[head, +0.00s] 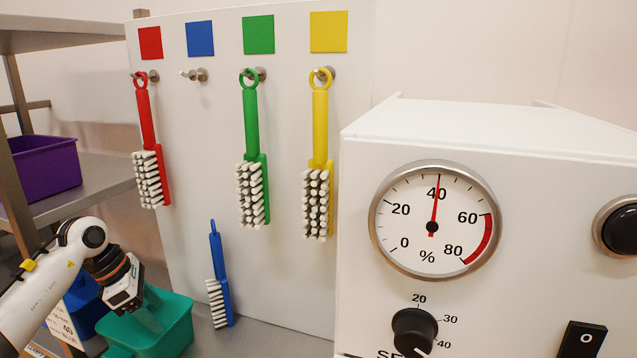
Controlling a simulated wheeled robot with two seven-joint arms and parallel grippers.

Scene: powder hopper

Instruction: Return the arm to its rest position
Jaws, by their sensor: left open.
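My left arm comes in from the lower left, and its gripper (146,316) is open over the green bin, with its fingers hard to make out against the bin. No brush is between its fingers. My right gripper is not in view. A blue brush (217,275) stands nearly upright low down against the white panel, to the right of my left gripper and apart from it. The hook (194,75) under the blue square is empty.
Red (146,115), green (250,110) and yellow brushes (320,110) hang on hooks. A green bin (172,325) is under my gripper, with a blue bin (84,305) behind my arm. A purple bin (45,165) is on the left shelf. A white machine (480,130) with a gauge fills the right.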

